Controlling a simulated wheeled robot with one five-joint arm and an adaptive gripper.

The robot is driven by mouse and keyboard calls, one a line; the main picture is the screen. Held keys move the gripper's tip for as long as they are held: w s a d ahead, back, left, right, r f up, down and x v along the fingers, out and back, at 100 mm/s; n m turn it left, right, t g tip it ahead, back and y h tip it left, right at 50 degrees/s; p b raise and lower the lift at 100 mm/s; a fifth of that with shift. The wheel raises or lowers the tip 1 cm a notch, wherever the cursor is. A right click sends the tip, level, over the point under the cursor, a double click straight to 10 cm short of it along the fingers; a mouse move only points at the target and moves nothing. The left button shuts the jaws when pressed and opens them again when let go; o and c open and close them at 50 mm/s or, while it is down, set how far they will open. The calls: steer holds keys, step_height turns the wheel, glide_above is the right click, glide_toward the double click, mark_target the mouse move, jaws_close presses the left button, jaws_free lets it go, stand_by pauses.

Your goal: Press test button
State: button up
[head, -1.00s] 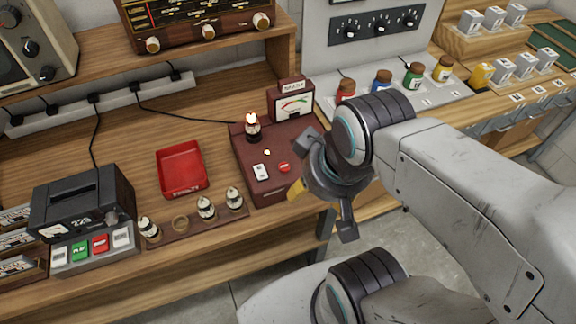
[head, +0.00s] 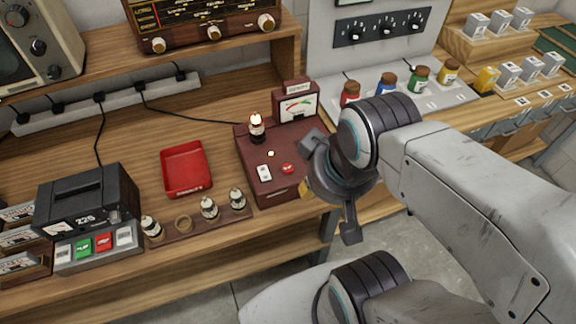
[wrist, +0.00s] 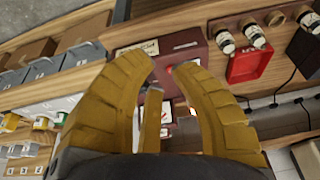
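The tester is a dark red box (head: 285,140) on the bench with a meter (head: 298,106) at its back. A round red button (head: 288,169) sits on its top, beside a white switch (head: 264,173). A tube (head: 256,128) stands in it, its top glowing orange. My gripper (wrist: 164,64) has its yellow fingertips apart with nothing held between them. In the wrist view, part of the tester (wrist: 160,47) shows beyond the fingers. In the head view, the gripper is at the box's right side, apart from the button, and mostly hidden by my wrist.
A red tray (head: 186,168) and a wooden strip with several tubes (head: 209,207) lie left of the tester. A dark device (head: 87,198) with green and red keys is farther left. Coloured jars (head: 419,79) stand behind my arm. A radio (head: 205,25) is on the shelf above.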

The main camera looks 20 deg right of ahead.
jaws_close()
stand_by(1.0)
